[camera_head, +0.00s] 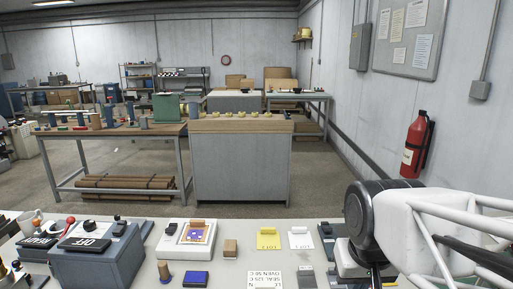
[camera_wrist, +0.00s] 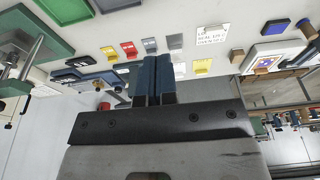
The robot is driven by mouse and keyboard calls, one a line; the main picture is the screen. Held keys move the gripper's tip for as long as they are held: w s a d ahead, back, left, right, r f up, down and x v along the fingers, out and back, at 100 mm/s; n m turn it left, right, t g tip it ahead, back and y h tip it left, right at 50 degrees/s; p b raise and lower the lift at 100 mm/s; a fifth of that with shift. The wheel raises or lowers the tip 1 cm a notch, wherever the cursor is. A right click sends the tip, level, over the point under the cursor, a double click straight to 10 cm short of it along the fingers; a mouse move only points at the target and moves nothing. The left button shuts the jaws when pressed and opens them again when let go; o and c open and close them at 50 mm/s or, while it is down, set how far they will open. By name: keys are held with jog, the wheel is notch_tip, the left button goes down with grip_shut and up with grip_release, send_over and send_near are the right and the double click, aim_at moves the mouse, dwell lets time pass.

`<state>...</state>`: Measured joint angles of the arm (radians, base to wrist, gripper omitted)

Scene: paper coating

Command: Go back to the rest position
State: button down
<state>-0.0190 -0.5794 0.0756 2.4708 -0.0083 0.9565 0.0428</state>
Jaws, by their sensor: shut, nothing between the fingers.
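In the wrist view, my gripper (camera_wrist: 152,78) shows its two blue fingers side by side and touching, with nothing between them. It is apart from the things on the white bench, which appear beyond the fingertips with a yellow card (camera_wrist: 202,66) just to the right. In the head view my arm is folded over the right end of the bench, and the fingers cannot be made out there.
A fire extinguisher (camera_head: 416,147) hangs on the right wall.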

jog(key=s+f, duration=0.1)
jog(key=s+d+f, duration=0.1)
jog(key=s, duration=0.1)
jog(key=shift+s, duration=0.1)
